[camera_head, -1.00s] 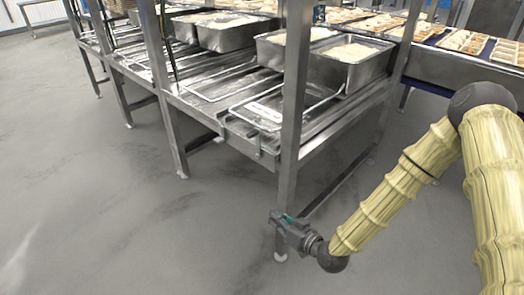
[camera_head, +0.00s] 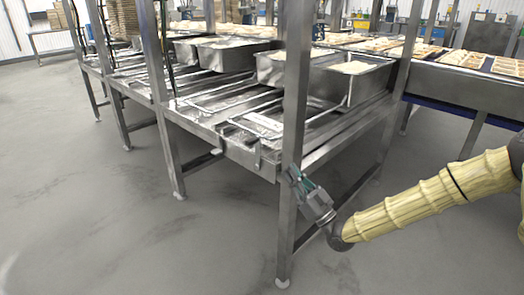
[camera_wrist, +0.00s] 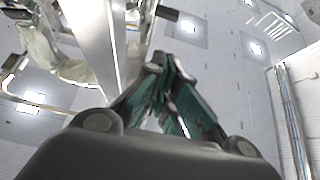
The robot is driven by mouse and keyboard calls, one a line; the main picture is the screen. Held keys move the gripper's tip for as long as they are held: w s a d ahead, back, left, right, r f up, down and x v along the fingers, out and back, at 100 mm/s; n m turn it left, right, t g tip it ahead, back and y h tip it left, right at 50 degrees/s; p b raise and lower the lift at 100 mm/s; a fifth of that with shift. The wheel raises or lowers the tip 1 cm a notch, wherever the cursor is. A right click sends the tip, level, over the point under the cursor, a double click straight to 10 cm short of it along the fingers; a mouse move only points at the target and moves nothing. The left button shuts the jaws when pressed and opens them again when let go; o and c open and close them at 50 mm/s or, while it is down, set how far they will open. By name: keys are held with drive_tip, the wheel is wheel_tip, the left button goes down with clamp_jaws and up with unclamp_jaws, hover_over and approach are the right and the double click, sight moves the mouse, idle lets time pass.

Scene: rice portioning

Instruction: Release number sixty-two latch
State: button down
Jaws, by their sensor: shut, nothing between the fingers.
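My gripper (camera_head: 296,175) is shut and empty, in front of the rack's near corner post (camera_head: 290,125) and just below the level of the rack's shelf in the head view. In the wrist view its green-sided fingers (camera_wrist: 160,66) meet at the tips and point up toward the ceiling, with a pale metal post (camera_wrist: 92,40) to their left. I cannot tell whether the fingers touch the post. Small metal tabs hang on the rack's front edge, one near the corner (camera_head: 257,158) and one further left (camera_head: 216,151). No number is readable, so I cannot tell which latch is sixty-two.
Steel tubs of pale rice (camera_head: 355,68) stand on the back of the metal rack (camera_head: 205,118). Flat wire frames lie on its slats. A conveyor with trays (camera_head: 465,60) runs at the right. The grey floor (camera_head: 80,200) in front is clear.

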sight(260, 144)
drive_tip(key=shift+a, duration=0.1)
drive_tip(key=w+a+f+b+x, duration=0.1)
drive_tip(key=f+b+x, duration=0.1)
drive_tip(key=x, duration=1)
drive_tip(key=shift+w+a+b, duration=0.3)
drive_tip(key=shift+w, duration=0.05)
drive_tip(key=shift+w+a+r+h+p, duration=0.15)
drive_tip(key=shift+a+h+p, duration=0.15)
drive_tip(key=shift+p, duration=0.25)
